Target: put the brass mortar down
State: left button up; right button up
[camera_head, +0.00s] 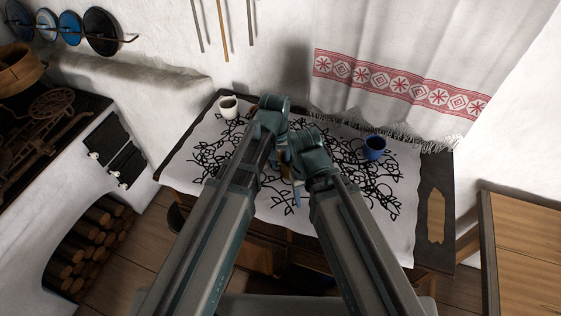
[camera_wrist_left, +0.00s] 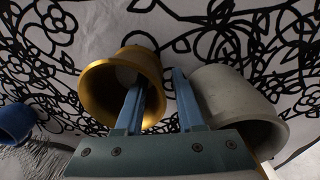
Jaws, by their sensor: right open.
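The brass mortar (camera_wrist_left: 102,92) shows in the left wrist view, its mouth toward the camera. My left gripper (camera_wrist_left: 163,85) has one finger inside its mouth and the other outside its wall, closed on that wall. Whether its base touches the cloth is hidden. In the head view my left gripper (camera_head: 272,112) is over the back of the table; its fingertips and the mortar are hidden by my arms. My right gripper (camera_head: 298,180) is open, just in front and to the right; it looks empty.
A grey cup (camera_wrist_left: 240,108) stands close beside the outer finger. A blue cup (camera_head: 374,148) is at the right, a cream cup (camera_head: 229,110) at the back left. The patterned cloth (camera_head: 390,215) has bare room front right.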

notch_tip(320, 180, up, 12)
jog(key=p, duration=1.2)
